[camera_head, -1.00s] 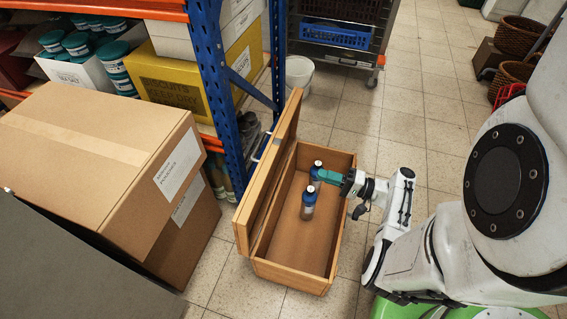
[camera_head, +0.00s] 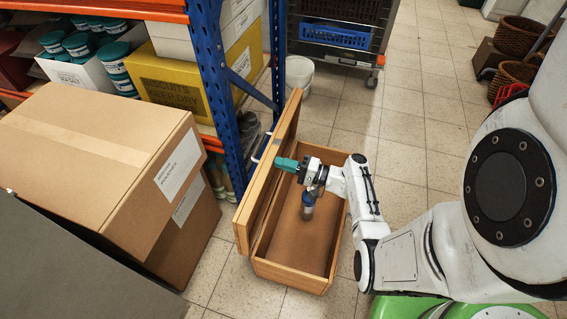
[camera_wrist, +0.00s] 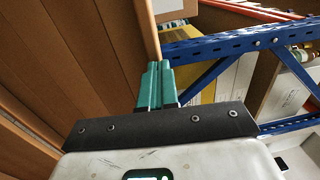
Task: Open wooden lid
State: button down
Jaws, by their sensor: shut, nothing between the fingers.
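The wooden lid (camera_head: 262,190) stands steeply raised along the left side of the open wooden box (camera_head: 285,276), leaning slightly left. My gripper (camera_head: 279,163) has teal fingers pressed together with nothing between them. It is over the box's left side, at the lid's inner face; I cannot tell if they touch. In the wrist view my gripper (camera_wrist: 157,86) points toward the blue rack post, beside brown wooden boards (camera_wrist: 100,40). A blue-grey bottle (camera_head: 308,205) stands in the box. A second bottle's spot is hidden behind my gripper and wrist.
A blue rack post (camera_head: 222,90) stands just behind the lid. Stacked cardboard boxes (camera_head: 100,150) are to the left. A white bucket (camera_head: 299,75) and a cart with a blue crate (camera_head: 335,36) are behind.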

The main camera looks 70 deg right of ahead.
aim_at(268, 158)
jog(key=shift+w, duration=0.1)
jog(key=shift+w+a+r+p, duration=0.1)
jog(key=shift+w+r+p, duration=0.1)
jog(key=shift+w+p, duration=0.1)
jog(key=shift+g, duration=0.9)
jog(key=w+p, duration=0.1)
jog(key=w, duration=0.1)
jog(key=w+p, duration=0.1)
jog(key=w, duration=0.1)
jog(key=shift+w+a+r, duration=0.15)
jog(key=shift+r, duration=0.05)
jog(key=shift+w+f, duration=0.1)
jog(key=shift+w, duration=0.15)
